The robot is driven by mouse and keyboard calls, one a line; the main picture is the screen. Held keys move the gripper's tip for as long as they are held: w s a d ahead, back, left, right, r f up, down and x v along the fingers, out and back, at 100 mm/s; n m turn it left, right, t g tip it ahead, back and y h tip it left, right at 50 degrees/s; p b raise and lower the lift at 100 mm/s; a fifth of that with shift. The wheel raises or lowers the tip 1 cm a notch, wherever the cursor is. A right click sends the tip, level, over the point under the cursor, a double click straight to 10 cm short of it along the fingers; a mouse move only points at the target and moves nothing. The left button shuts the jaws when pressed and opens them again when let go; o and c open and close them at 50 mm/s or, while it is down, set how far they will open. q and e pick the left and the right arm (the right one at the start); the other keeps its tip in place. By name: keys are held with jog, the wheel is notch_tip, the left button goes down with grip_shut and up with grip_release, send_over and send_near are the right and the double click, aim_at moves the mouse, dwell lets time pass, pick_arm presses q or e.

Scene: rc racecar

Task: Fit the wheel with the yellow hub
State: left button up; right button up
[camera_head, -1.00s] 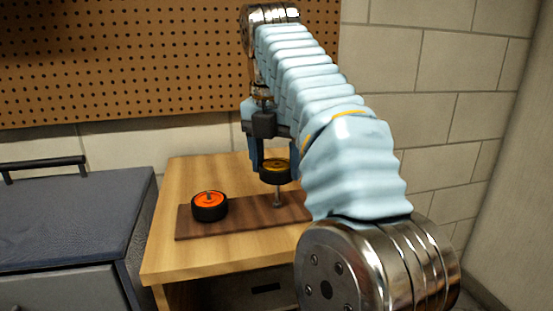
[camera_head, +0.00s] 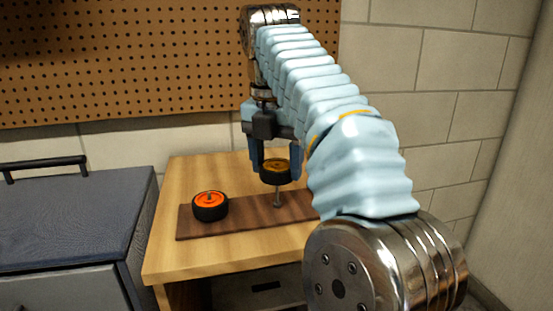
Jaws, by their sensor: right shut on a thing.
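The wheel with the yellow hub (camera_head: 275,173) is a black tyre with a dull yellow centre. My right gripper (camera_head: 277,165) is shut on it and holds it level above the brown board (camera_head: 240,216). A thin metal peg (camera_head: 278,196) stands upright on the board just below the wheel. Whether the peg's tip touches the wheel is hard to tell. A wheel with an orange hub (camera_head: 210,206) lies flat at the left part of the board, with a peg tip showing at its centre. My left gripper is not in view.
The board lies on a light wooden table (camera_head: 220,255). A dark blue-topped cabinet (camera_head: 60,215) with a black handle stands at the left. A pegboard (camera_head: 130,60) and a block wall are behind. My right arm hides the board's right end.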

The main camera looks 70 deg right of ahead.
aim_at(277, 185)
jog(key=shift+p, duration=0.35)
dwell(0.5)
jog(key=shift+f+b, duration=1.9)
jog(key=shift+f, duration=0.65)
jog(key=o, duration=1.1)
jog(key=shift+r, duration=0.1)
jog(key=r+p, duration=0.1)
jog(key=r, duration=0.1)
jog(key=r+p, duration=0.1)
jog(key=r, duration=0.1)
jog(key=r+p, duration=0.2)
jog(key=shift+a+r, duration=0.25)
jog(key=shift+a, duration=0.15)
jog(key=shift+r+p, duration=0.35)
jog(key=shift+r, duration=0.05)
